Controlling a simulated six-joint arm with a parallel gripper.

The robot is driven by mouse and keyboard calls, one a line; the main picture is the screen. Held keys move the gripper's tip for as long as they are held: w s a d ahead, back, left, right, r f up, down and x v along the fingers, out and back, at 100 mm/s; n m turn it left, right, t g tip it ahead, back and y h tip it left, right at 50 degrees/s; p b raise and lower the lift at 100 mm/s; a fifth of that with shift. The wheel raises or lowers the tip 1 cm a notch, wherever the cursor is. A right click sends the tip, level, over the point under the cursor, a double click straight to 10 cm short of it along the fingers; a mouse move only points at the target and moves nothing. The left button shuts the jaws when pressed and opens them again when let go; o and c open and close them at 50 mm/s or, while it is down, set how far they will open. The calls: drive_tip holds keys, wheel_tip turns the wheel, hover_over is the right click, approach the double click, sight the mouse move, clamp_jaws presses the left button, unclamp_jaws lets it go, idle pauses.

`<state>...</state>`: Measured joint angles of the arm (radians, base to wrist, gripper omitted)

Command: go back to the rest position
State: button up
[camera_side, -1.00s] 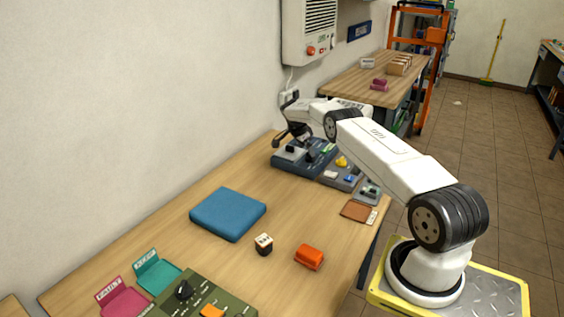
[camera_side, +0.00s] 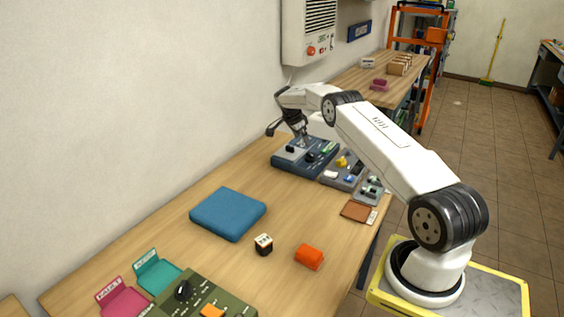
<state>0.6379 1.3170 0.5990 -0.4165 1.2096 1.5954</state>
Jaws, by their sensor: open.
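My gripper (camera_side: 304,137) is at the far end of the wooden table, pointing down over the dark blue control panel (camera_side: 287,164). The jaws look small and dark at this distance, and I see nothing held between them. They appear to be above the panel, though the exact gap is hard to tell. My white arm reaches across from its base on the right.
Grey module panels (camera_side: 341,180) adjoin the blue panel. A blue pad (camera_side: 228,213), a small black-and-white block (camera_side: 263,244), an orange block (camera_side: 309,257), a brown card (camera_side: 356,211), pink (camera_side: 122,302) and teal (camera_side: 157,275) trays and a green panel (camera_side: 233,302) occupy the table.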

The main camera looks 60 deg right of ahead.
drive_tip(key=a+r+n+t+y, duration=0.15)
drive_tip(key=a+n, duration=0.25)
drive_tip(key=a, duration=0.4)
drive_tip(key=a+r+n+t, duration=0.1)
drive_tip(key=a+r+n, duration=0.3)
drive_tip(key=a, duration=0.5)
drive_tip(key=a+r+n+t, duration=0.1)
drive_tip(key=a+r+n, duration=0.1)
drive_tip(key=a+n, duration=0.45)
drive_tip(key=s+a+n+t+y, duration=0.1)
drive_tip(key=s+a+n, duration=0.8)
drive_tip(key=s+a, duration=1.1)
drive_tip(key=shift+s+a+y, duration=0.25)
drive_tip(key=shift+a+y, duration=0.15)
drive_tip(key=shift+y, duration=0.25)
drive_tip(key=shift+n, duration=0.25)
